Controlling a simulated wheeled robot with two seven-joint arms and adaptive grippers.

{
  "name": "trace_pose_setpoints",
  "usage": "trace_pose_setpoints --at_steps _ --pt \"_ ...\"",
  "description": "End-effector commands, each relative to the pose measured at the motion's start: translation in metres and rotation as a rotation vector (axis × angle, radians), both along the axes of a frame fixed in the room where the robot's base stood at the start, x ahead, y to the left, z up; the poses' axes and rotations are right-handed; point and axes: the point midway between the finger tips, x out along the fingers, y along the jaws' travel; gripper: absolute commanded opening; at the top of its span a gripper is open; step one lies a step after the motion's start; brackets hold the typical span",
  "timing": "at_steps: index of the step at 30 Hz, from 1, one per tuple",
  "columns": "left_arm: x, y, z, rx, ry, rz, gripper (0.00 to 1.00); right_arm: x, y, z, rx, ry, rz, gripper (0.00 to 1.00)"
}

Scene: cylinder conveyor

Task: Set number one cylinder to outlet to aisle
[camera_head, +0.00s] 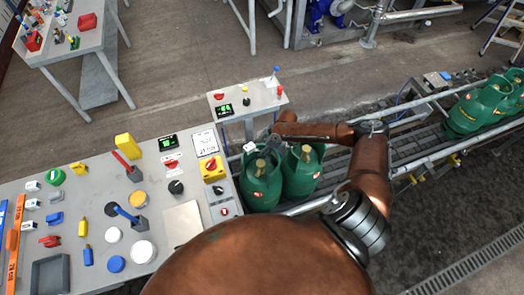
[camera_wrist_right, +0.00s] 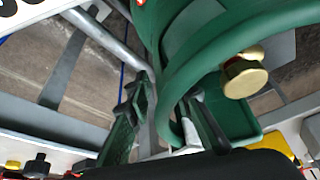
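Two green cylinders stand upright side by side on the conveyor next to the control desk. The left cylinder (camera_head: 261,186) and the right cylinder (camera_head: 302,172) have brass valves on top. My right gripper (camera_head: 266,141) is at the top back of the left cylinder, partly hidden. In the right wrist view, my right gripper's (camera_wrist_right: 168,96) two dark fingers are apart, with the edge of a green collar (camera_wrist_right: 178,70) near the gap. A brass valve (camera_wrist_right: 245,76) shows beside it. Whether the fingers touch the collar is unclear. My left gripper is not in view.
More green cylinders (camera_head: 481,106) stand on the conveyor (camera_head: 415,143) at the right. The control desk (camera_head: 182,226) with buttons and levers lies at the left. A small panel (camera_head: 250,101) stands behind the near cylinders. Metal rails line the conveyor.

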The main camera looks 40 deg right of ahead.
Motion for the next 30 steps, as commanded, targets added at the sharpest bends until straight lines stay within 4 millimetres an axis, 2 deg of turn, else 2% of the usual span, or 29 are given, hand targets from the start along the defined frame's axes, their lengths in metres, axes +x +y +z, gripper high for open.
trace_pose_setpoints --at_steps 8,26,30 --pt "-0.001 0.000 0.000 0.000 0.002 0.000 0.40 0.000 0.000 0.000 0.000 0.000 0.000 0.00" --pt "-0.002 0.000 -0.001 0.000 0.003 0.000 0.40 0.000 0.000 0.000 0.000 0.000 0.001 0.00" --pt "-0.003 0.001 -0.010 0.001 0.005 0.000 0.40 0.004 0.003 -0.002 -0.001 -0.001 0.051 0.00"
